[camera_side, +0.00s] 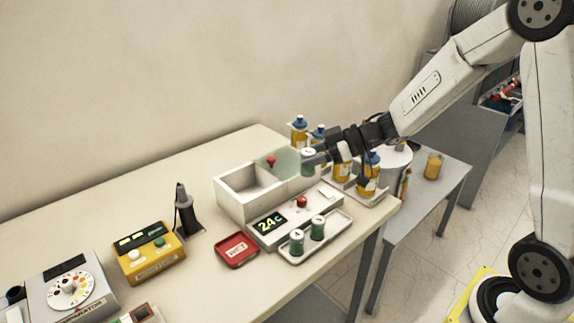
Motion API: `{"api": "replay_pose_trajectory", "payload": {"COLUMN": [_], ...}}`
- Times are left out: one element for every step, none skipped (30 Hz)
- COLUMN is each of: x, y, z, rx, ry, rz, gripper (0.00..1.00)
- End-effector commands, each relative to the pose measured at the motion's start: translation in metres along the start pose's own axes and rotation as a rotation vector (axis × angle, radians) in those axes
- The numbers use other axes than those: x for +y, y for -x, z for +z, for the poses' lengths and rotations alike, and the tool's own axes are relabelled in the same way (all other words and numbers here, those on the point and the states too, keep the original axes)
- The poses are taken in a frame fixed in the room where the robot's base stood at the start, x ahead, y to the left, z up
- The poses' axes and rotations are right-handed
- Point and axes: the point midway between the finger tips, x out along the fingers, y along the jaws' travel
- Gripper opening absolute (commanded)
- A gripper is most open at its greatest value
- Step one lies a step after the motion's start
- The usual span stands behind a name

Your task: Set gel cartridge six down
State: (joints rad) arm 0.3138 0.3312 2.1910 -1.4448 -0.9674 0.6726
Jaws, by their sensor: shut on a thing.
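My gripper (317,160) is shut on a small green cartridge with a pale top (308,164). It holds the cartridge upright beside the right end of an open white box (235,193), near the box's rim. The number on the held cartridge is too small to read. Two similar green cartridges, one (297,241) and another (318,228), stand upright in a white tray (335,238) at the table's front edge.
A white unit with a green-digit display (271,222) and red button lies between box and tray. Several amber bottles with blue caps (299,129) stand close around my gripper. A red dish (237,250), yellow meter (149,254) and black stand (185,215) sit left.

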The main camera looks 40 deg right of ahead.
Motion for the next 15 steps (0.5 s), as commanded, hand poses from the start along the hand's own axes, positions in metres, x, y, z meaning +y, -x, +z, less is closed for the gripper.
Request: {"api": "replay_pose_trajectory", "payload": {"x": [-0.005,-0.007,-0.009,-0.011,-0.013,-0.015,-0.017,-0.018,-0.019,-0.019,-0.020,-0.020,-0.021,-0.021,-0.020], "y": [-0.005,-0.008,-0.011,-0.013,-0.015,-0.016,-0.018,-0.019,-0.019,-0.020,-0.020,-0.021,-0.021,-0.021,-0.021], "z": [-0.014,-0.020,-0.028,-0.033,-0.038,-0.043,-0.046,-0.049,-0.052,-0.054,-0.055,-0.056,-0.057,-0.057,-0.057], "rx": [0.005,0.007,0.010,0.011,0.014,0.016,0.017,0.018,0.019,0.020,0.021,0.022,0.022,0.022,0.022], "ry": [0.006,0.005,0.003,0.002,0.001,-0.001,-0.002,-0.003,-0.006,-0.007,-0.007,-0.008,-0.008,-0.009,-0.009], "rz": [-0.002,-0.002,0.000,0.000,-0.001,0.001,0.001,0.001,0.002,0.002,0.002,0.002,0.003,0.003,0.003], "gripper": [0.00,0.00,0.00,0.00,0.00,0.00,0.00,0.00,0.00,0.00,0.00,0.00,0.00,0.00,0.00]}}
